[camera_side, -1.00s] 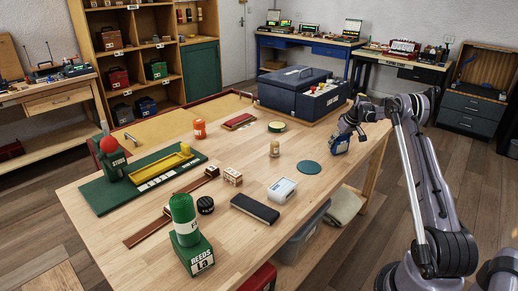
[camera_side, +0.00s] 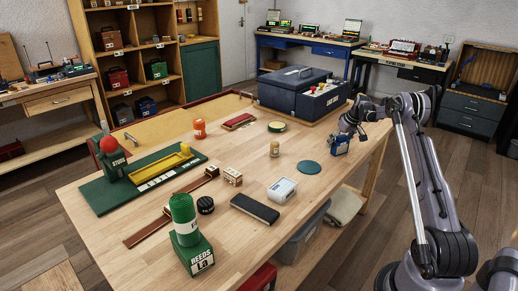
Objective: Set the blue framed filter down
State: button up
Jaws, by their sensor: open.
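The blue framed filter (camera_side: 340,146) is a small blue piece with a pale face at the right edge of the wooden table (camera_side: 240,150). It stands upright, directly under my gripper (camera_side: 344,134). My gripper points down at it from the right, and its jaws are open around or just above the filter's top. Whether the fingers still touch it is too small to tell. The filter's lower edge appears to be at the tabletop.
A small jar (camera_side: 274,149) stands further left. A large dark blue case (camera_side: 300,92) stands behind. Bare tabletop lies between these.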

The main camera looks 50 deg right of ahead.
jog(key=v, duration=1.1)
jog(key=w+a+r+n, duration=0.1)
jog(key=a+r, duration=0.3)
jog(key=a, duration=0.5)
jog(key=w+a+r+t, duration=0.1)
jog(key=a+r, duration=0.2)
jog(key=a, duration=0.7)
jog(key=w+a+r+n, duration=0.15)
jog(key=a+r, duration=0.25)
jog(key=a, duration=0.5)
jog(key=s+a+f, duration=0.1)
jog(key=s+a, duration=0.4)
jog(key=a, duration=0.3)
jog(key=s+a+f+n+t+y, duration=0.1)
jog(key=s+a+f, duration=0.1)
jog(key=s+a, duration=0.3)
jog(key=s+a+f+n+t, duration=0.1)
jog(key=s+a, duration=0.4)
jog(key=a, duration=0.6)
jog(key=shift+a+f+y, duration=0.35)
jog(key=shift+f+y, duration=0.05)
jog(key=shift+f, duration=0.35)
